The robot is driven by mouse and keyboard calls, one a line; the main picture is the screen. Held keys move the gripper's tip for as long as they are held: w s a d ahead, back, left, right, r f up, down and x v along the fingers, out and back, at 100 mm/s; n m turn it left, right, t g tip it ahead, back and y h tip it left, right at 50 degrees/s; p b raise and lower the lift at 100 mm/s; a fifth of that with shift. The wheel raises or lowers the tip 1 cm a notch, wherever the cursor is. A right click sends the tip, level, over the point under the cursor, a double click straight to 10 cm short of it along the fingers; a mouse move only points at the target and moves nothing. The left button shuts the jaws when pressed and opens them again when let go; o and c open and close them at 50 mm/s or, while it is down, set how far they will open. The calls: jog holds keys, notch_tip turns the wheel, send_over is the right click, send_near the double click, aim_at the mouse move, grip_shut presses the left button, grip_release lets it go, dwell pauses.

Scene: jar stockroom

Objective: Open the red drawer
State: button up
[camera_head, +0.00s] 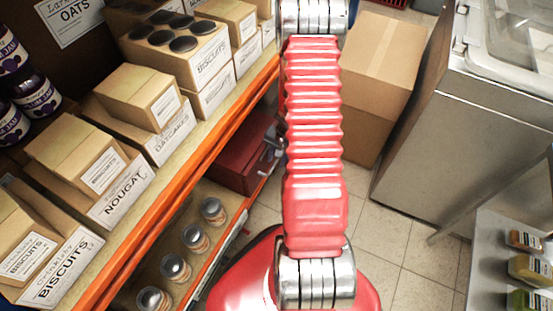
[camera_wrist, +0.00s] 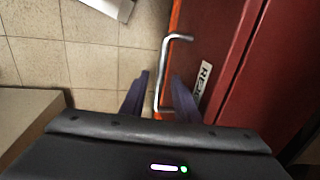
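The red drawer (camera_wrist: 206,35) fills the upper right of the wrist view. It has a bent silver handle (camera_wrist: 163,60) and a white label, partly cut off. My gripper (camera_wrist: 160,78) has two dark bluish fingers, spread apart. The lower part of the handle lies between them, with a gap on each side. I cannot tell whether either finger touches it. In the head view a red box-like front (camera_head: 243,160) shows under the orange-edged shelf, partly behind my arm. I cannot tell whether the drawer is fully shut.
The shelf (camera_head: 190,165) on the left holds boxes of biscuits, nougat and oatcakes. Several jars (camera_head: 193,237) stand on the lower shelf. A cardboard box (camera_head: 370,80) and a grey cabinet (camera_head: 450,140) stand to the right. Tiled floor (camera_head: 400,240) lies free between them.

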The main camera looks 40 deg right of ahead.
jog(key=shift+c, duration=0.6)
grip_shut()
jog(key=shift+a, duration=0.15)
